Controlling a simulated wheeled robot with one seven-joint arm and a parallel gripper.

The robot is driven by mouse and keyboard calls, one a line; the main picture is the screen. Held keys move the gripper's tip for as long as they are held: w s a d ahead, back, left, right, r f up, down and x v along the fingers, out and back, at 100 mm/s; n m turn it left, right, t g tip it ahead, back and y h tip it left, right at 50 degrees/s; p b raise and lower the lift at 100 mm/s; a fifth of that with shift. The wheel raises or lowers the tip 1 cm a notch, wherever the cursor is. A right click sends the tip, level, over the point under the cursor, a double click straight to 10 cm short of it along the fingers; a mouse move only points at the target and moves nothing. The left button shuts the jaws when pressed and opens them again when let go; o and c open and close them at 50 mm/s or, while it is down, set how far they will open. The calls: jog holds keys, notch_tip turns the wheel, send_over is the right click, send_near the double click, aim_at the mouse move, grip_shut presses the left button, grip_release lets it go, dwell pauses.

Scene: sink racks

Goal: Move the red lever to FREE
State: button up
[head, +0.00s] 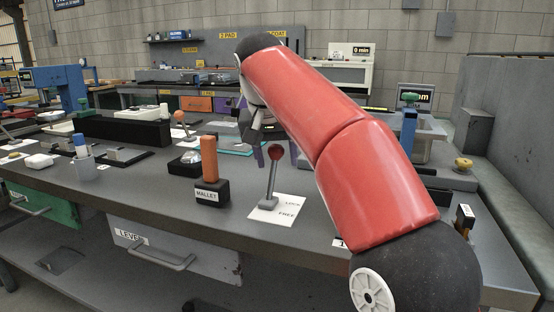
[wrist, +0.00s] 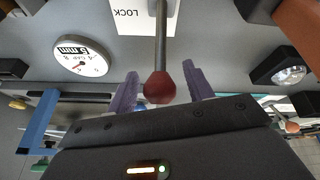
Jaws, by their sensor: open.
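The red lever is a thin grey rod with a red ball knob (head: 275,152), standing on a small base on a white card (head: 265,215) marked LOCK and FREE in the head view. The rod is close to upright and leans slightly right in the picture; I cannot tell for sure which mark it points to. My gripper (wrist: 160,72) is open, with purple fingers. In the wrist view the red knob (wrist: 159,88) lies between the fingers, with a gap on each side. The LOCK end of the card (wrist: 135,12) shows at the top there.
A block labelled MALLET (head: 211,192) with an orange handle stands just left of the lever. A dial gauge (wrist: 81,58) shows in the wrist view. The bench front near the card is clear.

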jog(key=shift+w+d+f, duration=0.1)
jog(key=shift+w+f, duration=0.15)
jog(key=shift+f, duration=0.35)
grip_shut()
